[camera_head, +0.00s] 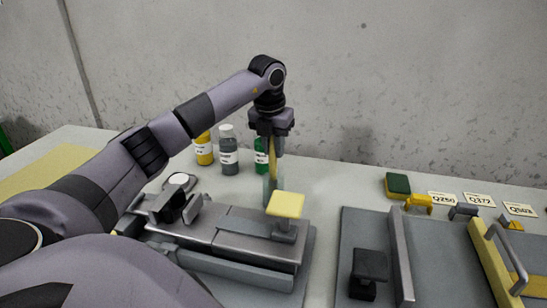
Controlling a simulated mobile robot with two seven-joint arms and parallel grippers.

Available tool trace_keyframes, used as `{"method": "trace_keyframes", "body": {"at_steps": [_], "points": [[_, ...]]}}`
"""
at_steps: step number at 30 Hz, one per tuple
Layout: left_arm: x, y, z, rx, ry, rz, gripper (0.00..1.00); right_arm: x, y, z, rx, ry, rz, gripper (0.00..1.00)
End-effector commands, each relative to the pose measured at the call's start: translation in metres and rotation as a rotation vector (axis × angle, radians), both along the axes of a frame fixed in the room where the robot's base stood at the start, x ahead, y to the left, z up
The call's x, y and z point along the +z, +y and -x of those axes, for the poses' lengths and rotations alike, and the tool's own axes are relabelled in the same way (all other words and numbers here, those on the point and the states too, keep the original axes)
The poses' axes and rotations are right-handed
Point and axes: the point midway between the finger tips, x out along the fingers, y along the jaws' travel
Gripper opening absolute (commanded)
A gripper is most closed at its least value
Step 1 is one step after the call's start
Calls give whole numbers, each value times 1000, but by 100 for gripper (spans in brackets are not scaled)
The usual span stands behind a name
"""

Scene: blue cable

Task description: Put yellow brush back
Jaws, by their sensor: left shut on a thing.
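My left gripper (272,150) points straight down at the back of the table, just right of the bottles. It is shut on the yellow brush (273,165), which hangs upright as a narrow yellow strip below the jaws. The upper part of the brush is hidden by the fingers. A grey, upright piece (269,190) shows at its lower end; I cannot tell whether it is part of the brush or a holder around it. My right gripper is not in view.
Yellow, grey and green bottles (228,155) stand close left of the gripper. A grey fixture with a yellow pad (286,205) is in front. A green-and-yellow sponge (397,185), labels (480,200) and a second grey fixture (401,250) are at the right. A wall stands behind.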

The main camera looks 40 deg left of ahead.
Motion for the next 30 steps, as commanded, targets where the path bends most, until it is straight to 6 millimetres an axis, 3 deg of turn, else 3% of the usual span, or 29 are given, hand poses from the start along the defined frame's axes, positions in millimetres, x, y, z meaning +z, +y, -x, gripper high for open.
{"method": "trace_keyframes", "body": {"at_steps": [6,17,18,20,30], "points": [[-31,0,0,0,1,-1,0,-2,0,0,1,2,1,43],[-35,0,0,0,1,-1,0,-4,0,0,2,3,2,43],[-35,0,0,0,1,-1,32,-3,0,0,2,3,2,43],[-35,0,0,0,1,-1,48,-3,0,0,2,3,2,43],[-31,0,0,0,0,0,48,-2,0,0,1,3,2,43]]}}
